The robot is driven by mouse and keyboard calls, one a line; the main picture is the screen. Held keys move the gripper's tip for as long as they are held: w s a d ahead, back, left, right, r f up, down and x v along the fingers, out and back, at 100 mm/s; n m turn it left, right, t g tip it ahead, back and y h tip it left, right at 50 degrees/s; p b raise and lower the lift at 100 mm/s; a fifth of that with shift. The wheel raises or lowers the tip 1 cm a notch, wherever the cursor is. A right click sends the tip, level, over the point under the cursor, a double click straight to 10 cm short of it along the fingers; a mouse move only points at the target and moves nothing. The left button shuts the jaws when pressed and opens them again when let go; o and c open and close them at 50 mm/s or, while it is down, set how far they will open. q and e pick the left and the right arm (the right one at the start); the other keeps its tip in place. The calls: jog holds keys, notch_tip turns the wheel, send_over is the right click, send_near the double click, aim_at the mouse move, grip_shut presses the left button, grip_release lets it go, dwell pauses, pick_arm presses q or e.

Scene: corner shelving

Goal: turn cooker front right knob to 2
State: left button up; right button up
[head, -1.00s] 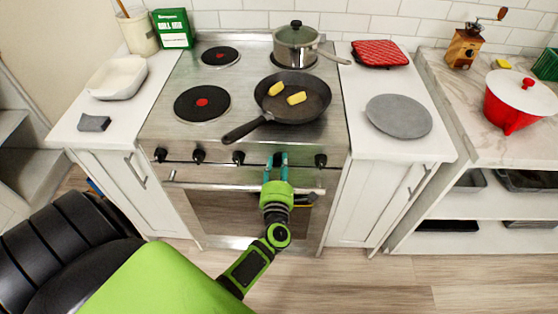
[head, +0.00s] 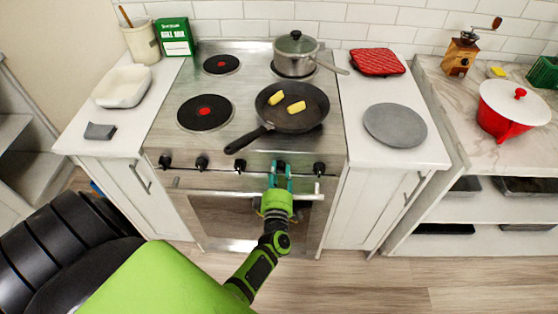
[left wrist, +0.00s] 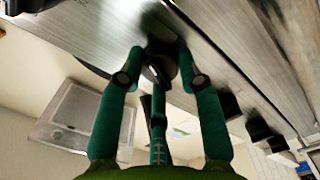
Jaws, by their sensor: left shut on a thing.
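The cooker (head: 240,180) has a row of several black knobs along its front panel. My left gripper (head: 281,172) is at the second knob from the right (head: 281,164), just under the front right burner's pan. In the left wrist view its teal fingers (left wrist: 158,68) close around this black knob (left wrist: 160,62), one on each side. The rightmost knob (head: 319,168) stands free. The knob's setting marks are too small to read. My right gripper is out of view.
A black frying pan (head: 285,118) with yellow pieces sits on the front right burner, its handle pointing front left. A lidded pot (head: 296,65) stands behind it. The oven handle (head: 225,192) runs just below the knobs. A grey plate (head: 395,125) lies on the right counter.

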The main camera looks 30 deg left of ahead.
pick_arm(q)
jog(key=shift+r+m, duration=0.1)
jog(key=shift+m, duration=0.6)
jog(key=o, duration=1.2)
jog(key=shift+c, duration=0.2)
